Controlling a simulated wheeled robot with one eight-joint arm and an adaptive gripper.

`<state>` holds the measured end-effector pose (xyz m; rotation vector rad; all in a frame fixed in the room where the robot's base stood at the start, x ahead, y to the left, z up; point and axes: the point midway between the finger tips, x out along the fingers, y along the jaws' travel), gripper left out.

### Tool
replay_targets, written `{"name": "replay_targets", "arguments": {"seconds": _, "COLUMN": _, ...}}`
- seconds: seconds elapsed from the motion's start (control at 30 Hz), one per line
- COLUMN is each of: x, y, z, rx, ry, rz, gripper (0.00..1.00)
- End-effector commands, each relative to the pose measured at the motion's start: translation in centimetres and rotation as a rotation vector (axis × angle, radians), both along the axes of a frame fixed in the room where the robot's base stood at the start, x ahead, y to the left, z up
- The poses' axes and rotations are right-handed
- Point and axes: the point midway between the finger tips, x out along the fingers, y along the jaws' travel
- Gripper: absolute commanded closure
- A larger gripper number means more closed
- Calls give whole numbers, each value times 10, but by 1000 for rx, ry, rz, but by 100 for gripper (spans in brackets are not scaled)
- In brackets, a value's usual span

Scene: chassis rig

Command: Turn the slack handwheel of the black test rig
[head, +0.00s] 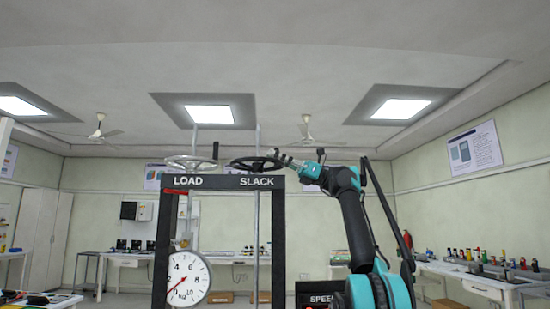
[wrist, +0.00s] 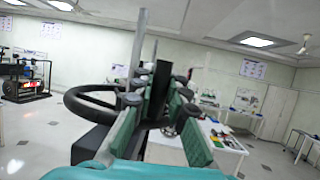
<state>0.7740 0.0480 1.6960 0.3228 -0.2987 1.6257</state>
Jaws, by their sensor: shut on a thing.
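The black test rig (head: 279,235) stands ahead, with "LOAD" and "SLACK" on its top beam. The slack handwheel (head: 247,162) is the black wheel above the word SLACK, lying flat at the top of a grey post. My gripper (head: 287,160) reaches it from the right and is shut at its right side. In the wrist view the black handwheel rim (wrist: 78,98) shows left of my gripper (wrist: 158,92). A black upright part (wrist: 160,80) stands between my fingers; the fingers partly hide where they meet the wheel.
The grey load handwheel (head: 188,161), with a dark upright handle, sits just left of the slack wheel. A white round dial (head: 188,279) hangs below it. Benches with small items (head: 490,283) line the walls. Grey posts rise through both wheels.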

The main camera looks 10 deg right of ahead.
Motion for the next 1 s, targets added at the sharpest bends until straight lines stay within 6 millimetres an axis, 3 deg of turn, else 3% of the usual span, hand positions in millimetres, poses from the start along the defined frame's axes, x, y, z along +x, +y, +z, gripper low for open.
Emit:
{"name": "replay_targets", "arguments": {"seconds": 0.03, "x": 1, "y": -1, "z": 0, "rx": 2, "ry": 0, "rz": -2, "gripper": 84}}
{"name": "replay_targets", "arguments": {"seconds": 0.2, "x": 0, "y": 0, "z": 0, "rx": 1, "ry": 0, "rz": -2, "gripper": 64}}
{"name": "replay_targets", "arguments": {"seconds": 0.57, "x": 1, "y": -4, "z": -2, "rx": 0, "ry": -1, "rz": -1, "gripper": 64}}
{"name": "replay_targets", "arguments": {"seconds": 0.77, "x": 3, "y": -31, "z": -13, "rx": 1, "ry": -1, "rz": -4, "gripper": 64}}
{"name": "replay_targets", "arguments": {"seconds": 1.0, "x": 7, "y": -77, "z": -32, "rx": 1, "ry": -1, "rz": -4, "gripper": 64}}
